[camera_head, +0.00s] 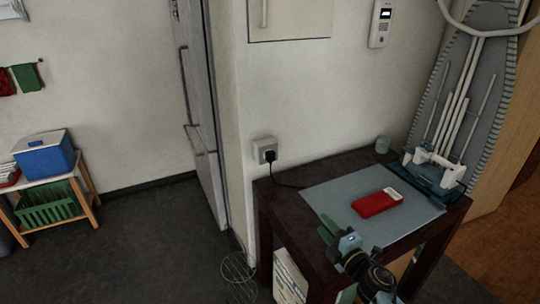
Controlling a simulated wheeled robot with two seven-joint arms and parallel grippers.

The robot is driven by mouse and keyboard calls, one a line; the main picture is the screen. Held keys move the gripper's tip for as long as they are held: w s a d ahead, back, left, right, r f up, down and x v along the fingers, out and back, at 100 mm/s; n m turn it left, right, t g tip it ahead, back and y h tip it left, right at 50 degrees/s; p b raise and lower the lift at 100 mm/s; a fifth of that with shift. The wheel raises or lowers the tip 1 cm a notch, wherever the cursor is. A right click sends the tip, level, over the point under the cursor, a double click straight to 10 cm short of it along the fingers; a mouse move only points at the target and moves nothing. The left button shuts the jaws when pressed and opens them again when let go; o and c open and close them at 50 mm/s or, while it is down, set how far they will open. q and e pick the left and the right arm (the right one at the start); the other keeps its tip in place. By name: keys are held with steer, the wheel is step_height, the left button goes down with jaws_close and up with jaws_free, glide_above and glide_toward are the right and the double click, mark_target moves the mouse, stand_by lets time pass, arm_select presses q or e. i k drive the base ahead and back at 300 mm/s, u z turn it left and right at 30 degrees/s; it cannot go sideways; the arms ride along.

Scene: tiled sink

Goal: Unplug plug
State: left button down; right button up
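A black plug (270,156) sits in a pale square wall socket (260,146) on the wall, above the left back corner of the dark table. Its black cord hangs from the plug and runs down onto the tabletop. My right gripper (326,231) is at the front edge of the table, well in front of and below the plug and apart from it. Its fingers are small and dark here, so I cannot tell whether they are open or shut. My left gripper is not in view.
The dark table (276,200) carries a grey mat (330,190), a red-and-white box (377,202) and a small cup (382,144). A teal and white rack (437,172) and an ironing board (470,80) stand at right. The wall around the socket is clear.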

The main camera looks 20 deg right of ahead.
mark_target(270, 155)
steer(key=i, duration=0.95)
